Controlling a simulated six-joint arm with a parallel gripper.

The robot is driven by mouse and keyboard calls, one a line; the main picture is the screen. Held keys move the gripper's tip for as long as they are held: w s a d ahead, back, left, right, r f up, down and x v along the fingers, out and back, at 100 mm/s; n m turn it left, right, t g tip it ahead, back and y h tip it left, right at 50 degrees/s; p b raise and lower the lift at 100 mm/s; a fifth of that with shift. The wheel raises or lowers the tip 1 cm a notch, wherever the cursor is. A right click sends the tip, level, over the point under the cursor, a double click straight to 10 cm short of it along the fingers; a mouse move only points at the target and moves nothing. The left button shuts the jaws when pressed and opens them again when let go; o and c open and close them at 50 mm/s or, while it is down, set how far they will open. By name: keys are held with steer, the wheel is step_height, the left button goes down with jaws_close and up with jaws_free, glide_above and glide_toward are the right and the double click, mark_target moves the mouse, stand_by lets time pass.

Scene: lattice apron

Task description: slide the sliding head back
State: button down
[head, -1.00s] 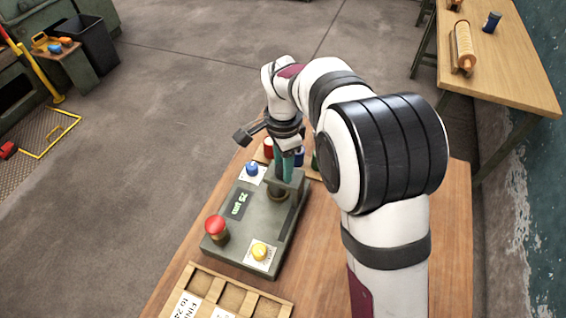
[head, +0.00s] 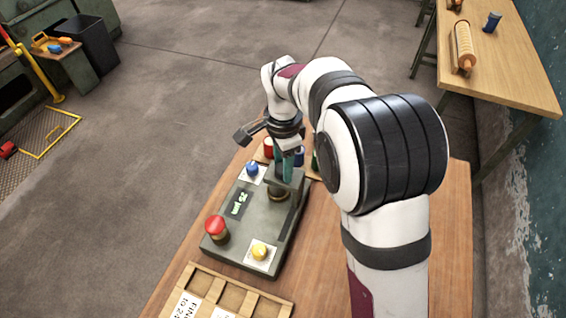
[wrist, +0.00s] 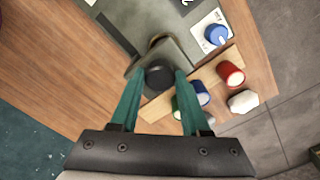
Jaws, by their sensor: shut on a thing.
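The sliding head is a grey block (head: 291,179) on the far right part of a grey-green machine (head: 227,219) with a "25 µm" display. In the wrist view a round black knob (wrist: 159,79) stands on the sliding head (wrist: 190,62). My gripper (head: 284,172) points down at the head. In the wrist view its two teal fingers (wrist: 158,76) are shut on the knob, one on each side. The lower parts of the head are partly hidden by the fingers.
The machine carries a red button (head: 215,226), a yellow knob (head: 260,250) and a blue knob (head: 252,169). A wooden tray (head: 262,298) lies at the front. The table (head: 330,260) is bare right of the machine.

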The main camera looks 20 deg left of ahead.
steer(key=s, duration=0.9)
steer(key=shift+c, duration=1.8)
jaws_free()
step_height(320, 180, up, 16)
steer(key=shift+f, duration=0.1)
